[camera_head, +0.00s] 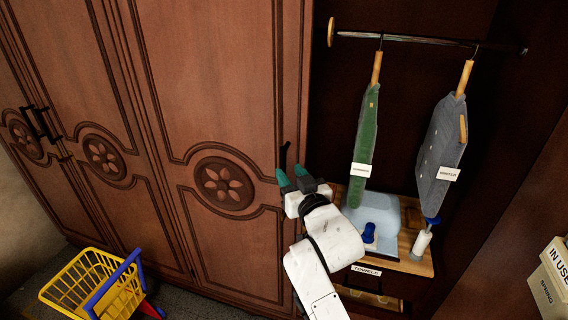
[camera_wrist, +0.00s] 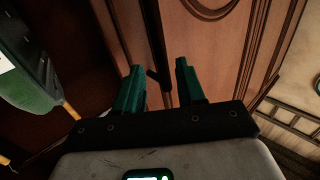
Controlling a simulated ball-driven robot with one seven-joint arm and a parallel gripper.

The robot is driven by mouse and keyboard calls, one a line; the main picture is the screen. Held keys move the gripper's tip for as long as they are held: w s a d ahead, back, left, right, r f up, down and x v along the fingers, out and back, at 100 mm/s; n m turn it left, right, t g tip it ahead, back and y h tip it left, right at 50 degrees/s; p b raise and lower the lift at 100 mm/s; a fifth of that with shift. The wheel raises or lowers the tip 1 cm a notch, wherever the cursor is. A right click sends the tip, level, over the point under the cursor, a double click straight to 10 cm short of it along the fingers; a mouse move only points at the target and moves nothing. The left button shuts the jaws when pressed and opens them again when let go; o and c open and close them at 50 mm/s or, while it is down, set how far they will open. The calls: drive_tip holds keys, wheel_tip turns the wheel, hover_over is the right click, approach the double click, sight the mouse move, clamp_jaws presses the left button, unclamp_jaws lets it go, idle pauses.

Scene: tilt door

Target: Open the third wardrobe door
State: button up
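The third wardrobe door (camera_head: 215,90) is reddish-brown wood with a carved flower medallion. It looks closed, with its right edge beside the open wardrobe section. A dark bar handle (camera_head: 284,155) is at that edge, partly hidden by my gripper. My gripper (camera_head: 291,174) has green fingertips and is just in front of the door's right edge, at the handle.
The open section at right holds a green garment (camera_head: 367,140) and a grey garment (camera_head: 442,140) on a rail (camera_head: 420,40). A wooden shelf (camera_head: 415,262) carries a blue-grey item and bottles. A yellow toy cart (camera_head: 95,285) stands on the floor at lower left, before the doors.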

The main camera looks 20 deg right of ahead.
sight(284, 167)
drive_tip(key=shift+w+a, duration=0.15)
drive_tip(key=shift+w, duration=1.1)
drive_tip(key=shift+w+a, duration=0.1)
drive_tip(key=shift+w, duration=1.15)
clamp_jaws()
